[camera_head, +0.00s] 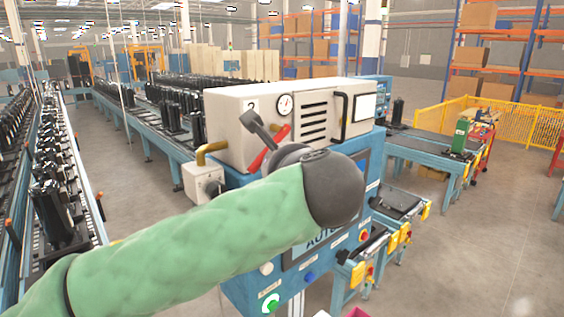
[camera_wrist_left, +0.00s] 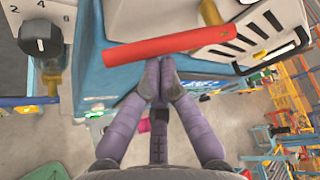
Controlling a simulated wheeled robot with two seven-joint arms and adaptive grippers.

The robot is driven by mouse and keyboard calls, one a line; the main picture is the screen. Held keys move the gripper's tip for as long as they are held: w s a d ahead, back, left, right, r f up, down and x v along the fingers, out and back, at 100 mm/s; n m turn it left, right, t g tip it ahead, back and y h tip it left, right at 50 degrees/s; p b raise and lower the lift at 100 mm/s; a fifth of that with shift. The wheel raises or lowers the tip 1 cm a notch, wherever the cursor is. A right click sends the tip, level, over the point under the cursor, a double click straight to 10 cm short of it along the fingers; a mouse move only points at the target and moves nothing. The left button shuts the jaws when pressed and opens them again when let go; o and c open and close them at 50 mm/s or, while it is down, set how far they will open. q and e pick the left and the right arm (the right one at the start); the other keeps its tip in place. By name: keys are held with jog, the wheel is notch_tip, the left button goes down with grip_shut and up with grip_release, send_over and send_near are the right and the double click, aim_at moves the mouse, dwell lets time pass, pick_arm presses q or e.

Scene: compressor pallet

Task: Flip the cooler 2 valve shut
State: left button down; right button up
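The cooler 2 unit (camera_head: 228,122) is a beige box marked "2", with a round gauge and dark vent slots, on a blue cabinet. Its red valve handle (camera_head: 280,134) slants across the front and is partly hidden by my left gripper (camera_head: 250,117). In the left wrist view, the red handle (camera_wrist_left: 170,46) is a long bar lying nearly level, its right end slightly higher. My left gripper (camera_wrist_left: 160,68) has its fingertips together just below the bar's middle, with nothing visible between them. I cannot tell whether they touch the bar. My right gripper is out of view.
A numbered black knob (camera_wrist_left: 40,35) and a brass pipe (camera_head: 211,147) are left of the handle. A black bracket handle (camera_head: 342,105) stands to its right. Below are panel buttons (camera_head: 270,304). Conveyors (camera_head: 130,112) flank the cabinet, with open floor between.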

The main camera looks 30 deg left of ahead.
aim_at(266, 148)
pick_arm(q)
jog(key=shift+s+a+r+p, duration=0.15)
jog(key=shift+s+r+p, duration=0.3)
jog(key=shift+r, duration=0.3)
jog(key=shift+s+a+r+p, duration=0.1)
jog(key=shift+s+r+p, duration=0.2)
jog(key=shift+r+p, duration=0.35)
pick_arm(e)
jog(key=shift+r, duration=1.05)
pick_arm(q)
jog(key=shift+r, duration=0.1)
